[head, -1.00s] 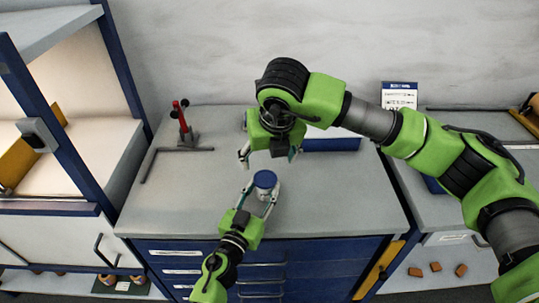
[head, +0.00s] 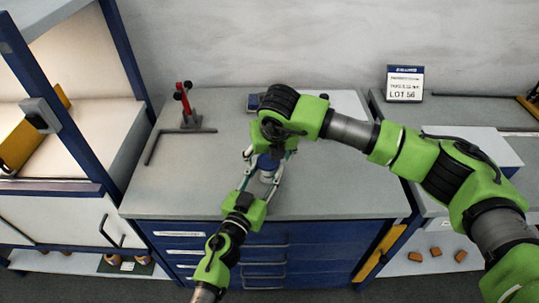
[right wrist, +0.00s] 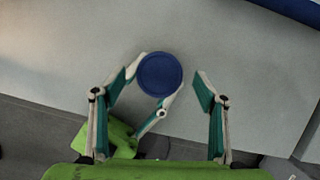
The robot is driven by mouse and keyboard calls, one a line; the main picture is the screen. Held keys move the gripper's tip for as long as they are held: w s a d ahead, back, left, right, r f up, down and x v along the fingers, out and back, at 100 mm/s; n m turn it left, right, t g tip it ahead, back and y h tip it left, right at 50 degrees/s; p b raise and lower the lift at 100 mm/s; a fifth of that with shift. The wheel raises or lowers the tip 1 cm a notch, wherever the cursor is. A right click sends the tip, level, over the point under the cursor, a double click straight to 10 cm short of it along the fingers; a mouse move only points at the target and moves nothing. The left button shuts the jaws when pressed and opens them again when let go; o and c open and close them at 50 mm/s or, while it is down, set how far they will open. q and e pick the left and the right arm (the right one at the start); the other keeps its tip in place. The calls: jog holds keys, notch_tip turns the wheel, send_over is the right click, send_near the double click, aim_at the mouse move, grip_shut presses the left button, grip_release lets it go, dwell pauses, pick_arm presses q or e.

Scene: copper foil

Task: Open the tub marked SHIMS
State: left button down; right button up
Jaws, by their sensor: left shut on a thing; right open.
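A small tub (head: 267,177) with a pale body and a round blue lid stands upright on the grey bench top; the lid (right wrist: 160,74) shows from above in the right wrist view. No lettering on the tub is readable. My left gripper (head: 263,180) is shut on the tub's body from the front. My right gripper (head: 269,156) points down over the tub and partly hides it in the head view. In the right wrist view its fingers (right wrist: 165,77) are open, one on each side of the lid, with a wider gap on the right.
The grey bench top (head: 340,185) is clear around the tub. A red-and-black stand (head: 187,105) and a dark angled bar (head: 158,139) are at the back left. A LOT sign (head: 405,84) stands on the right-hand bench. Shelving (head: 75,140) rises at the left.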

aim_at(269, 163)
jog(key=c, duration=1.3)
jog(key=shift+r, duration=0.15)
jog(key=shift+r, duration=1)
jog(key=shift+r, duration=2.05)
pick_arm(q)
jog(key=c, duration=1.2)
grip_release()
jog(key=shift+s, duration=0.1)
